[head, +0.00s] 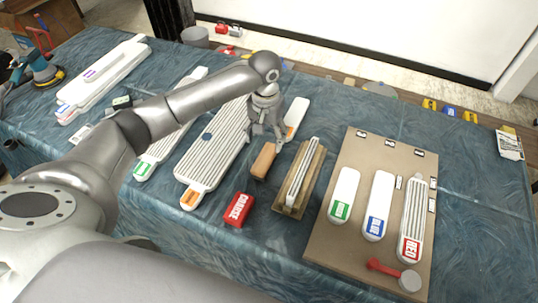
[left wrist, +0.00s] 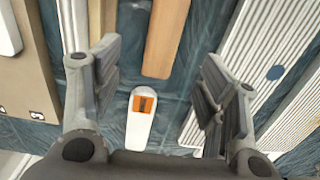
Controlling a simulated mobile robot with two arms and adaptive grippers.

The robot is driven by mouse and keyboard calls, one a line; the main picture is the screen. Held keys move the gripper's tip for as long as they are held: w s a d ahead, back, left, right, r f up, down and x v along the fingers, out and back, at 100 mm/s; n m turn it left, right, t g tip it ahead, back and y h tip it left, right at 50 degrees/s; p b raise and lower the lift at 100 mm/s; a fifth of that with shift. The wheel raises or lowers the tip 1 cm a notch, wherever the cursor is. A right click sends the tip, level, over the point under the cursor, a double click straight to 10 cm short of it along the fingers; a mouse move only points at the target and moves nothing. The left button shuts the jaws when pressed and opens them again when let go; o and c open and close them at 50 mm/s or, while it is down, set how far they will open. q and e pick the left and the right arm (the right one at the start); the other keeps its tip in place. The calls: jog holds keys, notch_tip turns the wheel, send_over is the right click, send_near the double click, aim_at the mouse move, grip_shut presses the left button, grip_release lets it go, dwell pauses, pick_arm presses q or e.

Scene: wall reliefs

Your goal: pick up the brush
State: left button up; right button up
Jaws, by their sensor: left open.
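My left gripper (head: 266,130) is open and empty above the blue cloth. In the left wrist view its two fingers (left wrist: 160,62) stand wide apart. A plain tan wooden block (head: 263,160), possibly the brush seen from its back, lies just in front of the gripper; it also shows at the top of the left wrist view (left wrist: 166,38). No bristles show, so I cannot tell for sure. A white piece with an orange label (head: 296,116) lies beside the gripper; in the left wrist view (left wrist: 140,125) it is between and below the fingers. My right gripper is not in view.
A red block marked COARSE (head: 237,210) lies in front of the wooden block. A wooden tray (head: 293,208) holding a pale strip is to its right. A ribbed white panel (head: 205,165) is to its left. A brown board (head: 330,235) carries labelled pieces and a red-handled tool (head: 383,267).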

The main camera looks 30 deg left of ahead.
aim_at(265, 157)
pick_arm(q)
jog(key=f, duration=0.3)
jog(key=shift+s+f, duration=0.35)
jog(key=shift+f, duration=0.05)
jog(key=shift+w+a+f+p, duration=0.15)
jog(key=shift+f+p, duration=0.25)
jog(key=shift+f, duration=1.25)
jog(key=shift+w+a+f+p, duration=0.15)
jog(key=shift+f+p, duration=0.25)
jog(key=shift+f, duration=1.2)
jog(key=shift+d, duration=0.1)
jog(key=shift+r, duration=0.1)
jog(key=c, duration=1.2)
jog(key=shift+o, duration=0.2)
jog(key=shift+r, duration=0.15)
jog(key=shift+r, duration=0.2)
notch_tip(265, 157, up, 3)
jog(key=shift+f+b, duration=0.2)
jog(key=shift+b, duration=0.35)
jog(key=s+r, duration=0.3)
jog(key=s+a+r, duration=0.1)
jog(key=r, duration=0.1)
jog(key=shift+s+r, duration=0.25)
jog(key=shift+s, duration=0.15)
jog(key=s+a+r+b, duration=0.1)
jog(key=s+r, duration=0.3)
jog(key=s, duration=0.5)
jog(key=shift+a+b, duration=0.25)
jog(key=shift+b, duration=0.05)
